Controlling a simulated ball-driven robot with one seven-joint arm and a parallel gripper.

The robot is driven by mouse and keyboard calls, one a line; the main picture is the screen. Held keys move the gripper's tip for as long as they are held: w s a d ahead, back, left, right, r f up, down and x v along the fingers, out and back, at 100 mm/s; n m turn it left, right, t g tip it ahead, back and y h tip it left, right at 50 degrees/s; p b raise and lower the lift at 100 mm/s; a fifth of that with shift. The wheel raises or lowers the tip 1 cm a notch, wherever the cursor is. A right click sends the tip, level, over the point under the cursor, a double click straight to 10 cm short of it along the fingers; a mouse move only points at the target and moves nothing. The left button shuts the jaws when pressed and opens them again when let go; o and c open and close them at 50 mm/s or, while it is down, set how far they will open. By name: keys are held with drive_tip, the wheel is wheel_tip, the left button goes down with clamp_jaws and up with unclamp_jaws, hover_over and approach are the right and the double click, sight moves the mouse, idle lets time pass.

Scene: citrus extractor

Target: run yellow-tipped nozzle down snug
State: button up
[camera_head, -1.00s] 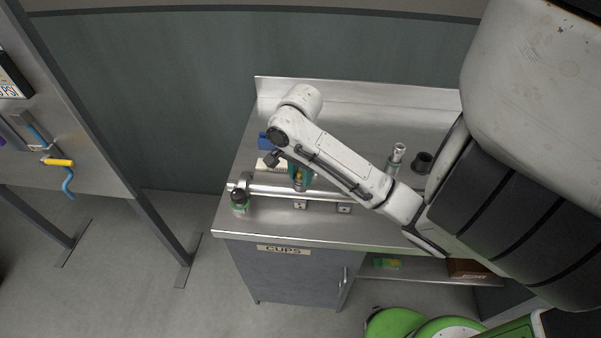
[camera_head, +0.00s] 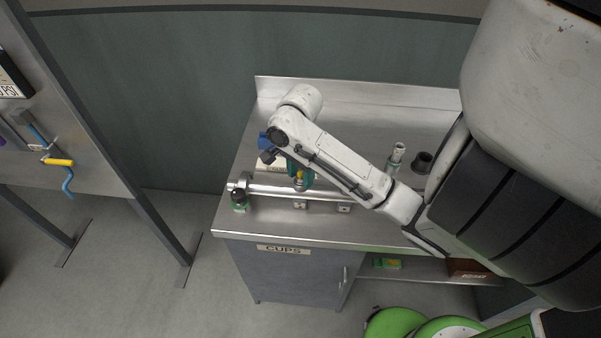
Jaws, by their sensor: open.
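A small yellow-tipped piece, seemingly the nozzle (camera_head: 299,178), stands at the metal rail on the steel counter, just below my forearm. The metal rail (camera_head: 268,191) runs across the counter's front. How far down the nozzle sits cannot be seen.
A dark-knobbed green piece (camera_head: 239,199) stands at the rail's left end. A metal fitting (camera_head: 397,155) and a dark cup (camera_head: 422,163) stand to the right.

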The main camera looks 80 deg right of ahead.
drive_tip(key=shift+n, duration=0.9)
drive_tip(key=shift+n, duration=0.8)
drive_tip(key=shift+n, duration=0.9)
drive_tip(key=shift+n, duration=0.8)
